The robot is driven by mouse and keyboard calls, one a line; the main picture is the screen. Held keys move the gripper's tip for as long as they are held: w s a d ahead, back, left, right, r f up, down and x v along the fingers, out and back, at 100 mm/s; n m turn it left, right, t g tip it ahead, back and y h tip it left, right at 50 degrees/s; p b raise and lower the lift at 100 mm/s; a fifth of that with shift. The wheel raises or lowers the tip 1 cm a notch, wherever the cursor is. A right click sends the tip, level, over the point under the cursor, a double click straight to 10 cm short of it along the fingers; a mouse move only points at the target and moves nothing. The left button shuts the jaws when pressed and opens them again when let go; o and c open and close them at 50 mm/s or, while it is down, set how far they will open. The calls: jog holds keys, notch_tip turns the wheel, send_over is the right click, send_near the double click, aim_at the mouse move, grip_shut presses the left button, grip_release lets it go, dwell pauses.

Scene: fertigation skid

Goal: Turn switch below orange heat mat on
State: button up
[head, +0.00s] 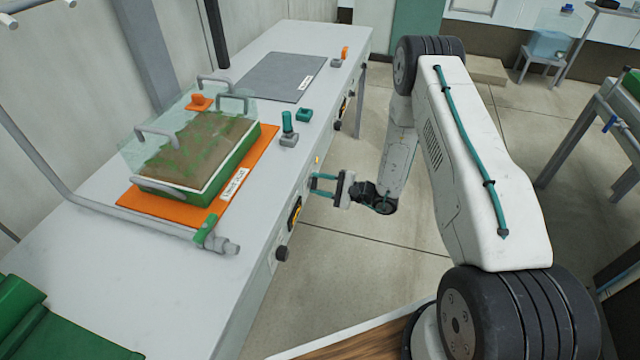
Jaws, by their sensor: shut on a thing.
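The orange heat mat (128,196) lies on the white bench under a green tray of soil with a clear cover. My gripper (313,184) is at the bench's front face, below and right of the mat. Its teal fingers point left at the face and are shut on a small part there, seemingly the switch. The fingers hide most of it, so its on or off position cannot be told. Close by on the same face are a black panel with a yellow display (295,212), a dark round knob (281,253) and a small yellow spot (317,160).
A grey mat (284,76) lies farther back on the bench (90,275), with another knob (337,125) on the face below. A grey pipe runs along the orange mat. Open floor lies right of the bench.

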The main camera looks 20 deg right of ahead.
jog(key=shift+m, duration=1.2)
jog(key=shift+f, duration=0.1)
jog(key=o, duration=1)
jog(key=v, duration=0.8)
jog(key=shift+a, duration=0.1)
